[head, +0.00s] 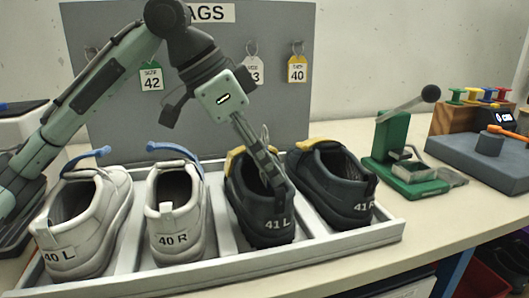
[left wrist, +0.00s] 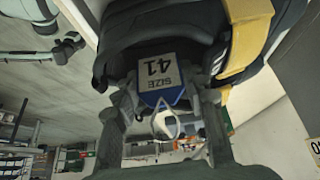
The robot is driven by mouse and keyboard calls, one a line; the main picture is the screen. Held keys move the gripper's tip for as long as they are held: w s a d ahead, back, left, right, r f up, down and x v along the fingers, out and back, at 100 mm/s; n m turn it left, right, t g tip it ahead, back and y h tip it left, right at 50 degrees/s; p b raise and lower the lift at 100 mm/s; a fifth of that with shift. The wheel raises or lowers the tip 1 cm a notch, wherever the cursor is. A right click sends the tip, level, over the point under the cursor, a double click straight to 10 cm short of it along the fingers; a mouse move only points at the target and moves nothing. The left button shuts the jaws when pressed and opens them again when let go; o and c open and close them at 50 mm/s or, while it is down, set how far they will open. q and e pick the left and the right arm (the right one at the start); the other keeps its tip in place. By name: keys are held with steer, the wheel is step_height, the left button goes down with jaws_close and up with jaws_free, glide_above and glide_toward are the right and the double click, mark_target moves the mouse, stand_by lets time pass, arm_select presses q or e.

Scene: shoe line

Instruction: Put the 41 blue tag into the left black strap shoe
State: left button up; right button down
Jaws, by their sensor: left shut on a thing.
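The left black strap shoe (head: 262,228), marked 41 L and with a yellow strap, sits in the third slot of the white rack. My left gripper (head: 272,180) points down into its opening, fingers partly inside. In the left wrist view, my left gripper (left wrist: 166,92) is shut on the 41 blue tag (left wrist: 157,72), a white tag with a blue edge and a wire loop. The tag is at the shoe's dark opening (left wrist: 120,45); I cannot tell how deep. In the head view the tag is hidden. My right gripper is not in view.
The right black shoe (head: 335,185), marked 41 R, stands close on the right. White shoes 40 R (head: 176,220) and 40 L (head: 85,232) stand to the left in the rack (head: 330,237). Behind is a grey tag board (head: 110,120). A green lever press (head: 395,150) stands right.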

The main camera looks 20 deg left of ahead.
arm_select(q)
steer(key=shift+f, duration=0.1)
steer(key=o, duration=0.9)
steer(key=v, duration=1.2)
